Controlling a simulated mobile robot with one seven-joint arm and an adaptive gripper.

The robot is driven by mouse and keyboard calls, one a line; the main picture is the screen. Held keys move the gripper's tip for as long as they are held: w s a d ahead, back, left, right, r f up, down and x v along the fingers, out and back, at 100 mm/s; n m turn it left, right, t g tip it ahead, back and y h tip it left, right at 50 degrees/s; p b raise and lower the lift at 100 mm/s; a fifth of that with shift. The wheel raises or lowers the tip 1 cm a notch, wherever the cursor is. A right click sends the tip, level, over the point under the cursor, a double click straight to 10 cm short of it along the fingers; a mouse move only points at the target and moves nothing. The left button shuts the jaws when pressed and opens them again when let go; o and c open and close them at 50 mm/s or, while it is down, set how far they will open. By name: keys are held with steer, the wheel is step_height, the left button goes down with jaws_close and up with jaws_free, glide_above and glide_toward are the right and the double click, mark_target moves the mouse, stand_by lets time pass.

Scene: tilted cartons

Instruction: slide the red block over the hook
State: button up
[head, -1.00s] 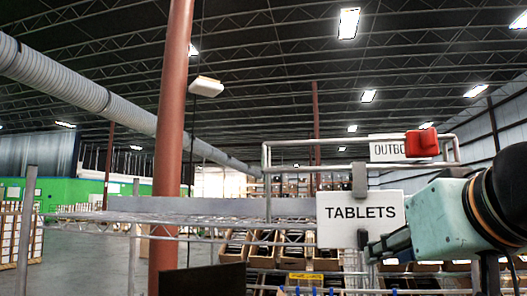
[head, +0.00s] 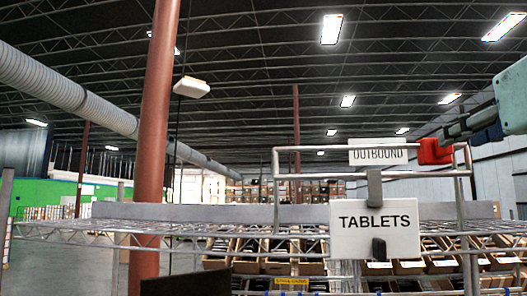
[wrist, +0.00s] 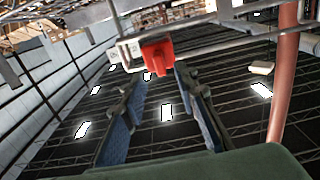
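The red block (head: 432,152) sits at the top rail of the wire rack, just right of the OUTBOUND sign (head: 378,153). A short dark grey hook (head: 378,249) sticks out from the lower middle of the white TABLETS sign (head: 400,243), below and left of the block. My gripper (head: 447,133) reaches in from the right, its fingertips close to the block. In the wrist view, my gripper (wrist: 155,75) is open, with the red block (wrist: 158,55) centred just beyond the two fingertips. I cannot tell whether a finger touches it.
A grey clip (head: 374,188) holds the TABLETS sign on the rack. The metal rail (head: 310,148) runs along the top, with a wire shelf (head: 110,230) to the left. Several cartons (head: 290,246) stand behind and below.

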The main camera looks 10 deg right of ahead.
mark_target(439, 150)
steer(key=x, duration=0.4)
steer(key=shift+w+d+p, duration=0.1)
steer(key=shift+w+p, duration=0.3)
jaws_close()
